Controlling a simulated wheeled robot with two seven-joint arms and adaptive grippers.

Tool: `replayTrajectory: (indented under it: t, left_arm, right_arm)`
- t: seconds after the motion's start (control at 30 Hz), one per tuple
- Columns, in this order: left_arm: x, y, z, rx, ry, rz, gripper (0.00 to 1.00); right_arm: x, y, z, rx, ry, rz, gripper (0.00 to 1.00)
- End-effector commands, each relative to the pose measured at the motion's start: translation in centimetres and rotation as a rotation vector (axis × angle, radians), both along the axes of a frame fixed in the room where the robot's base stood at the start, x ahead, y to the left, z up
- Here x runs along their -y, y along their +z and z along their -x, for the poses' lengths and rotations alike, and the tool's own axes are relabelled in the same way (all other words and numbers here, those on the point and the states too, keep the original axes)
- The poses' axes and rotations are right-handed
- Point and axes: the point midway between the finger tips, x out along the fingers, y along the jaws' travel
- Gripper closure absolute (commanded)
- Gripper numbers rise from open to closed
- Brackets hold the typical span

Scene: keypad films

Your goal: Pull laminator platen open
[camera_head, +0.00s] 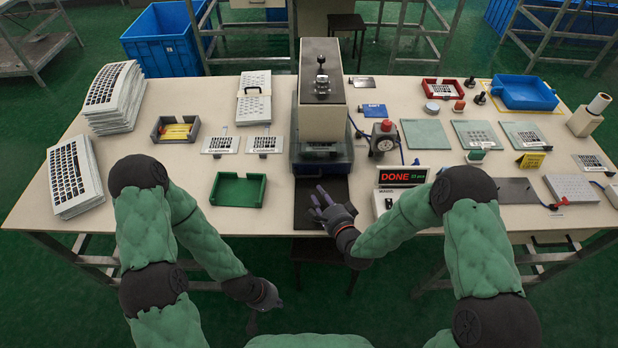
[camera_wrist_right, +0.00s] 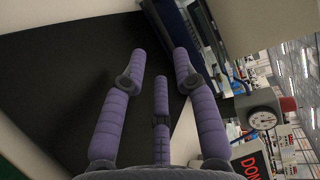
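The laminator (camera_head: 322,88) stands upright at the middle of the table, with a beige body and a dark top. Its dark lower block (camera_head: 321,150) faces me; I cannot tell for sure which part is the platen or whether it is open. A flat black plate (camera_head: 308,188) lies in front of it and fills much of the right wrist view (camera_wrist_right: 65,80). My right gripper (camera_head: 316,201) is over this plate, purple fingers spread and empty, pointing toward the laminator. My left gripper (camera_head: 267,296) hangs in front of the table edge; its fingers are too dark to read.
A green tray (camera_head: 238,190) lies left of the plate. A display reading DONE (camera_head: 402,177) stands to the right. A gauge with a red knob (camera_head: 384,138) is beside the laminator. Keypad stacks (camera_head: 75,177) fill the left side.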

Motion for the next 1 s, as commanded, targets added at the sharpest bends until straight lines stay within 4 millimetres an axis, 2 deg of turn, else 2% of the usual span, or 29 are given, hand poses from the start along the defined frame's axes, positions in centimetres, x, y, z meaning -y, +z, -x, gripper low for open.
replayTrajectory:
  t: [0.3, 0.5, 0.93, 1.0]
  left_arm:
    - [0.0, -1.4, 0.0, 0.001, 0.000, 0.000, 1.00]
    - [0.0, -1.9, 0.0, 0.001, 0.000, 0.000, 1.00]
    - [0.0, -2.0, -0.1, 0.001, 0.000, 0.000, 1.00]
    - [0.0, -2.0, -0.1, 0.001, 0.000, 0.000, 1.00]
  right_arm:
    - [-2.3, -1.4, -5.1, 0.000, 0.001, 0.001, 0.70]
    - [-3.1, -1.7, -7.2, 0.001, 0.001, -0.001, 0.70]
    - [-3.4, -1.8, -7.9, -0.001, 0.000, -0.001, 0.70]
    - [-3.4, -1.8, -7.9, -0.001, 0.000, -0.001, 0.90]
